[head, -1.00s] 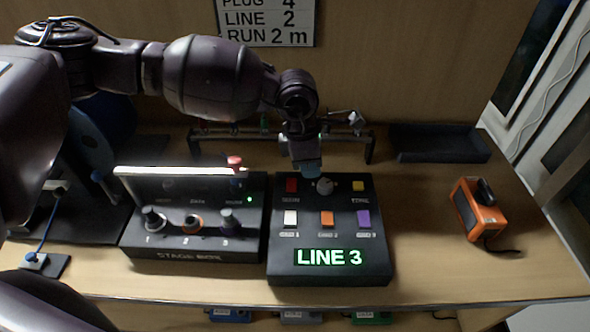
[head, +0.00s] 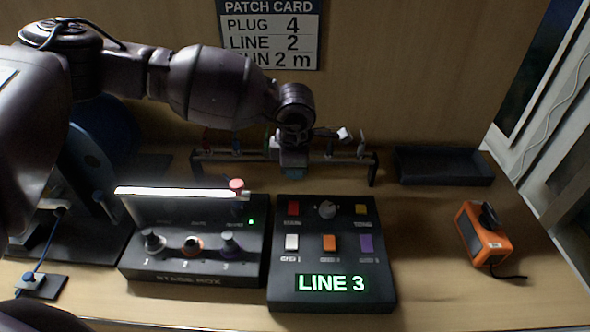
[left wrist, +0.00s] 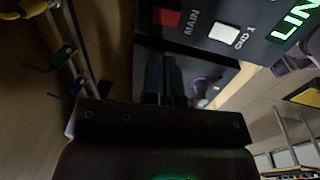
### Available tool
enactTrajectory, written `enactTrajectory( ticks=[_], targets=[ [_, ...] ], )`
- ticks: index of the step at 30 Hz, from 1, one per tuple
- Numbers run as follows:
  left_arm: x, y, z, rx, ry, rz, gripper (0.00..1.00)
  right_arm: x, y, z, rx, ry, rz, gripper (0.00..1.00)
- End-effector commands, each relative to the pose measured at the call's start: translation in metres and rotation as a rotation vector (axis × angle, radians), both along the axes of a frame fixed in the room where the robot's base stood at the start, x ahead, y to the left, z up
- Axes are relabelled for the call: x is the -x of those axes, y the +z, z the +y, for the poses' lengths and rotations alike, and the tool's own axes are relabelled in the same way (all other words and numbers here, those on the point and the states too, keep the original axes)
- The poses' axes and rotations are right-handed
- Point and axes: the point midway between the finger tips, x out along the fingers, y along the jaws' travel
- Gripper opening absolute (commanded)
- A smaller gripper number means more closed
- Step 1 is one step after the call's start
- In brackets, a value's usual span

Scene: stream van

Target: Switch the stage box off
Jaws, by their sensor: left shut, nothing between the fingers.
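The stage box (head: 190,281) is a dark box at the left of the bench in the head view, with three numbered knobs along its front. A small green light (head: 251,222) glows on its right side. A red-topped part (head: 237,184) stands at its back right, by the end of a bright white bar (head: 175,192). My left gripper (head: 293,172) is shut and empty, above the bench just behind the control box, right of the stage box. Its dark fingers (left wrist: 163,85) also show in the left wrist view. My right gripper is not in view.
The control box (head: 330,305) with coloured buttons and a lit LINE 3 display stands right of the stage box. A low rail (head: 330,157) runs behind. A dark tray (head: 445,167) and an orange device (head: 482,235) are at the right, with bare bench between.

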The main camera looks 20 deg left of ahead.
Motion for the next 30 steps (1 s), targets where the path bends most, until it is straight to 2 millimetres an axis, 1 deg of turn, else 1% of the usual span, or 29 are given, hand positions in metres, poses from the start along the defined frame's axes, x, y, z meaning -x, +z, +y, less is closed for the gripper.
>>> enactTrajectory(
  ticks=[1,3,12,15,21,25,30],
  targets=[
    [-0.001,-0.011,0.0,-0.002,0.0,0.004,0.0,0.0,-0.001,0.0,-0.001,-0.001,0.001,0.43],
    [-0.002,-0.023,0.001,-0.001,0.0,0.002,0.0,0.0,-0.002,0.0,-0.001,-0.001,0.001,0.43],
    [-0.009,-0.076,0.003,-0.001,0.0,0.003,0.0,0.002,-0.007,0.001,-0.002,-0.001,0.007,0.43],
    [-0.011,-0.09,0.004,-0.002,0.001,0.004,0.0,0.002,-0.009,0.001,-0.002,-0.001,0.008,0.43],
    [-0.014,-0.107,0.004,-0.001,0.001,0.001,0.0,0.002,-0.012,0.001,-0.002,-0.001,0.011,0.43],
    [-0.015,-0.111,0.005,-0.001,0.001,0.001,0.0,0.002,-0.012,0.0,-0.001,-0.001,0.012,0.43],
    [-0.015,-0.112,0.005,0.0,0.001,0.001,0.0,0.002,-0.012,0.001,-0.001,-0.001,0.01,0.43]
  ],
)
